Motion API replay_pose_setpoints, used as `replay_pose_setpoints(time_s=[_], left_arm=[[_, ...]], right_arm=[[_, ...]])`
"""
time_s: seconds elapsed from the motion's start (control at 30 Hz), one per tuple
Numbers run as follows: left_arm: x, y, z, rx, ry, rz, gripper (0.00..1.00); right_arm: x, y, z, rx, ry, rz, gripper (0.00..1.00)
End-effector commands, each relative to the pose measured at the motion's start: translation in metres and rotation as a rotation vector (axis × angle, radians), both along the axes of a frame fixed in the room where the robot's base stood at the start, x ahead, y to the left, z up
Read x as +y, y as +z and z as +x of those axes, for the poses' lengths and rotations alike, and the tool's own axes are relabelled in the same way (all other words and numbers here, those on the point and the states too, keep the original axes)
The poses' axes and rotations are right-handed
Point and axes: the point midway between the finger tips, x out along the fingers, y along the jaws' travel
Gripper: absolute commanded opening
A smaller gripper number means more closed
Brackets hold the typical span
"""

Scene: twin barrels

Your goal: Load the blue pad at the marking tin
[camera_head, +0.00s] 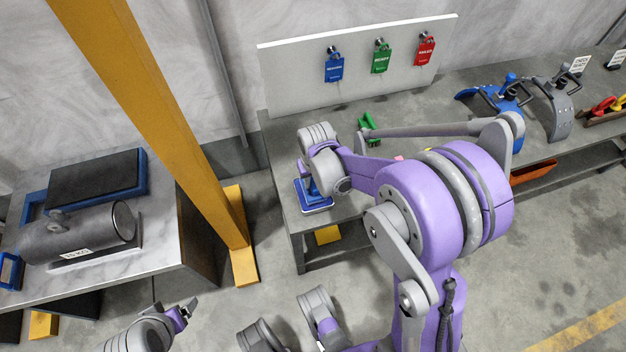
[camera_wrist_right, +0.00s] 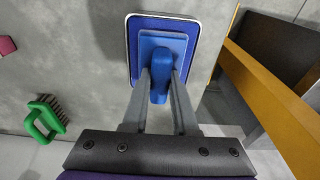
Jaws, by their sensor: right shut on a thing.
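The blue pad (camera_wrist_right: 178,42) is a light blue block with a rounded handle. My right gripper (camera_wrist_right: 161,85) is shut on that handle. The pad is over the marking tin (camera_wrist_right: 191,70), a shallow tin with a pale rim and dark blue inside; I cannot tell whether they touch. In the head view the tin (camera_head: 317,209) is at the near left part of the grey bench, with the right gripper (camera_head: 312,180) above it, partly hidden by my wrist. My left gripper (camera_head: 188,312) is low at the bottom left, away from the bench; its jaw opening is unclear.
A green brush (camera_wrist_right: 43,118) and a pink thing (camera_wrist_right: 7,46) lie on the bench. Blue (camera_head: 334,67), green (camera_head: 381,59) and red (camera_head: 425,50) tags hang on a white board. A yellow post (camera_head: 160,110) separates the bench from a table with a grey cylinder (camera_head: 85,235).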

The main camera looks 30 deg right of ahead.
Motion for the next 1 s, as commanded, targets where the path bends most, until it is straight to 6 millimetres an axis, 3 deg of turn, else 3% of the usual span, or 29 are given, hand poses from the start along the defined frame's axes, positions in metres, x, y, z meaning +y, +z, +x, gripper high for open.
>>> replay_pose_setpoints(time_s=[1.0], left_arm=[[0.000, -0.009, 0.001, 0.003, 0.000, 0.000, 0.84]], right_arm=[[0.000, -0.010, 0.000, 0.000, 0.000, 0.000, 0.00]])
